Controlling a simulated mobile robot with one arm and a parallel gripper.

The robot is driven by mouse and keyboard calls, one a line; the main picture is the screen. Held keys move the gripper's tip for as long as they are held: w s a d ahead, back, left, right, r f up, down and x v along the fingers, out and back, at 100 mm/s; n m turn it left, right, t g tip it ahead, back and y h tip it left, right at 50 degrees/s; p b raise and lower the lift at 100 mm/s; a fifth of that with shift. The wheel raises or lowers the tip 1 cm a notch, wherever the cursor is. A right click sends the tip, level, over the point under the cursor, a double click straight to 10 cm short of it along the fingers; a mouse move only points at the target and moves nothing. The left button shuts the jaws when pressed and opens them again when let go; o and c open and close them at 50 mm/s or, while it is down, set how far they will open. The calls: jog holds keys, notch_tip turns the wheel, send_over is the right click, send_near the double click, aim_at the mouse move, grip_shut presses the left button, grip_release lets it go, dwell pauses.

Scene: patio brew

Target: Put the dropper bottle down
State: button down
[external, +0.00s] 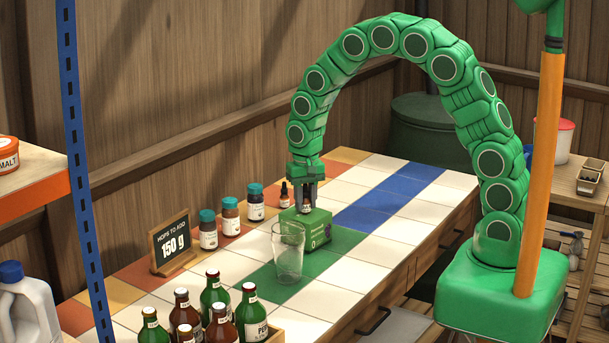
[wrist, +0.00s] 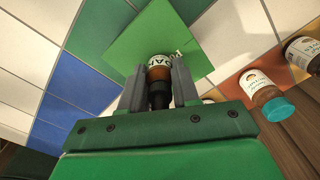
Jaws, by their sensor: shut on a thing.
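The dropper bottle (external: 306,206) is small and amber with a white label. In the wrist view the dropper bottle (wrist: 159,68) sits upright between the fingers, its black cap toward my palm. My gripper (external: 306,197) is shut on it; the fingers of my gripper (wrist: 159,82) press on both its sides. Directly below is a green box (external: 318,231) on the tiled counter, and its flat top (wrist: 125,45) shows around the bottle. I cannot tell whether the bottle's base touches the box top.
Another dropper bottle (external: 284,197) stands just behind the box. Teal-lidded jars (external: 208,232) line the counter's back, beside a "150 g" sign (external: 171,244). A clear glass (external: 288,258) stands before the box. Several beer bottles (external: 248,315) are nearest. White and blue tiles (external: 400,187) at right are bare.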

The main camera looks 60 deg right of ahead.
jog(key=shift+f, duration=0.1)
jog(key=c, duration=0.8)
grip_release()
notch_tip(320, 180, up, 11)
jog(key=shift+r, duration=0.1)
jog(key=shift+s+r, duration=0.1)
jog(key=shift+r, duration=0.55)
jog(key=s+r+n, duration=0.2)
jog(key=s, duration=1.1)
jog(key=s+d+r+n+g, duration=0.1)
jog(key=s+r+n, duration=0.1)
jog(key=s, duration=1.1)
jog(key=s+d+r+n, duration=0.1)
jog(key=s+r+n, duration=0.2)
jog(key=s, duration=1)
jog(key=shift+s+r+g, duration=0.4)
jog(key=shift+r, duration=0.2)
